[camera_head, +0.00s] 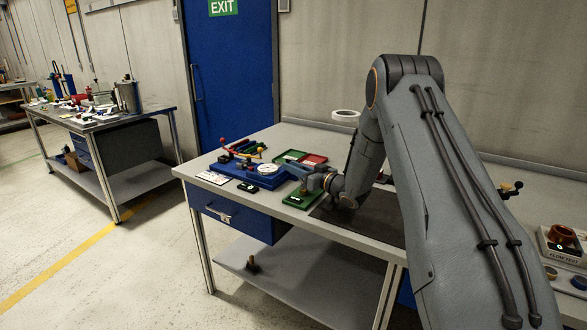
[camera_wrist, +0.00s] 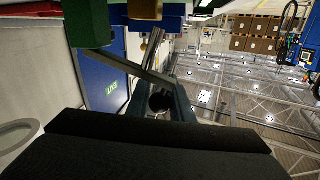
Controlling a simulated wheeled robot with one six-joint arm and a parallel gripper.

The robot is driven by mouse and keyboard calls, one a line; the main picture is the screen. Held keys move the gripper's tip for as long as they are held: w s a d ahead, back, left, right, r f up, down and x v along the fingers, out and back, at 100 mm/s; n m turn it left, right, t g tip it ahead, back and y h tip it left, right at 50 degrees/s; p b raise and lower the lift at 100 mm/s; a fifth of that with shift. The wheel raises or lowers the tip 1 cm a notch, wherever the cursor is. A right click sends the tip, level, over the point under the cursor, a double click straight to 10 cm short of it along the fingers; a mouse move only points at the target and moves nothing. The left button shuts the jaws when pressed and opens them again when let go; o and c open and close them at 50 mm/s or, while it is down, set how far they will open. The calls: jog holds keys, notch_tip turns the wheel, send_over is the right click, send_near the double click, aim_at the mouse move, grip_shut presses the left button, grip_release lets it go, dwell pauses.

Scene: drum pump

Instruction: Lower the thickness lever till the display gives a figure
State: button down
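A blue device (camera_head: 266,181) lies on the workbench, with a round white dial or disc (camera_head: 268,169) on it. A thin arm with a red ball (camera_head: 223,140) and a yellow ball stands at its left; I cannot tell for sure that it is the thickness lever. A small black unit with a pale face (camera_head: 247,187) lies at the front; any figure on it is too small to read. My gripper (camera_head: 297,173) is low at the right end of the blue device. Its fingers (camera_wrist: 163,100) show in the wrist view, but their gap and any contact are unclear.
A green tray (camera_head: 302,199) lies just in front of my gripper. Green and red trays (camera_head: 314,159) lie behind. A white card (camera_head: 213,178) lies at the bench's left edge. A white roll (camera_head: 346,116) stands at the back. A dark mat (camera_head: 365,219) lies under my arm.

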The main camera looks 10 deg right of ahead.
jog(key=shift+s+a+f+b, duration=0.1)
jog(key=shift+f+b, duration=0.2)
jog(key=shift+b, duration=0.1)
jog(key=c, duration=1.6)
grip_release()
jog(key=shift+s, duration=0.1)
jog(key=shift+b+v, duration=0.8)
jog(key=shift+v, duration=3.05)
